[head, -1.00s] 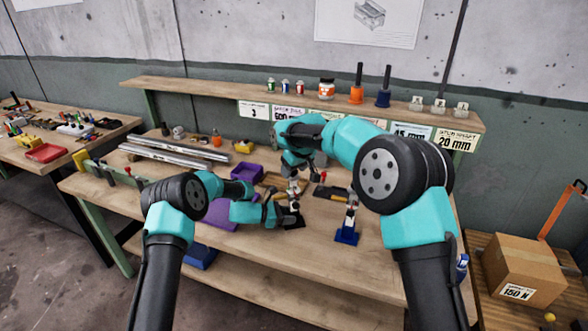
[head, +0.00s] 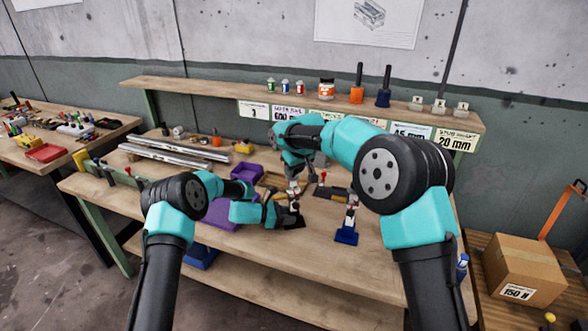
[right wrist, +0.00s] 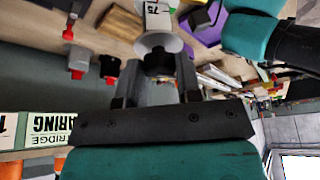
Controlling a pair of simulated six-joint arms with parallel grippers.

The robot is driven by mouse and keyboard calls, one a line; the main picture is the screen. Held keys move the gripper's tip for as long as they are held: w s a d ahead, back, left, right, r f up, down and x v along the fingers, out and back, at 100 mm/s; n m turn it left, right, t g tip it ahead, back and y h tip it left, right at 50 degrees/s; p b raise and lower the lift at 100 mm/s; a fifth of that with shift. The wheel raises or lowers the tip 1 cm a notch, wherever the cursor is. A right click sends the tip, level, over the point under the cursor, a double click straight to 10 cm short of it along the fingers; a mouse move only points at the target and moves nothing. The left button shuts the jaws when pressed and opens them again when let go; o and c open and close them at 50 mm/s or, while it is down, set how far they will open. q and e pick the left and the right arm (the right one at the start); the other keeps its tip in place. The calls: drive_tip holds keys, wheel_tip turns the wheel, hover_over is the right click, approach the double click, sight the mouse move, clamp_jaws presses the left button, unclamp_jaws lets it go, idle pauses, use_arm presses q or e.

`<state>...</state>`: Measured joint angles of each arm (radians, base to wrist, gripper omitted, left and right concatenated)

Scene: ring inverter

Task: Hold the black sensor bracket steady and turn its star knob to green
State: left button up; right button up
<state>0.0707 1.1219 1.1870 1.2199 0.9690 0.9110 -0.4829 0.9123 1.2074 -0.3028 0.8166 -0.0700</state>
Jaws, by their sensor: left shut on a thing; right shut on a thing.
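The black sensor bracket (head: 296,222) stands upright on the bench, its base flat on the wood. My left gripper (head: 286,214) is shut on it from the left, low down; the contact is small and partly hidden. My right gripper (head: 294,188) is above the bracket, pointing down, and is shut on the star knob. In the right wrist view the dark star knob (right wrist: 158,61) sits between the two fingers, in front of a pale round disc (right wrist: 160,43). A white label reading 75 shows beyond the disc. I cannot make out any green mark.
A blue bracket (head: 346,236) stands to the right on the bench. A purple tray (head: 246,172) lies behind my left arm. Metal rails (head: 175,153) lie at the back left. A shelf (head: 225,93) runs along the back. The bench front right of the blue bracket is clear.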

idle(0.3)
drive_tip(key=o, duration=0.9)
drive_tip(key=shift+o, duration=0.2)
drive_tip(key=v, duration=1.2)
drive_tip(key=shift+s+a, duration=0.1)
use_arm(q)
drive_tip(key=o, duration=1)
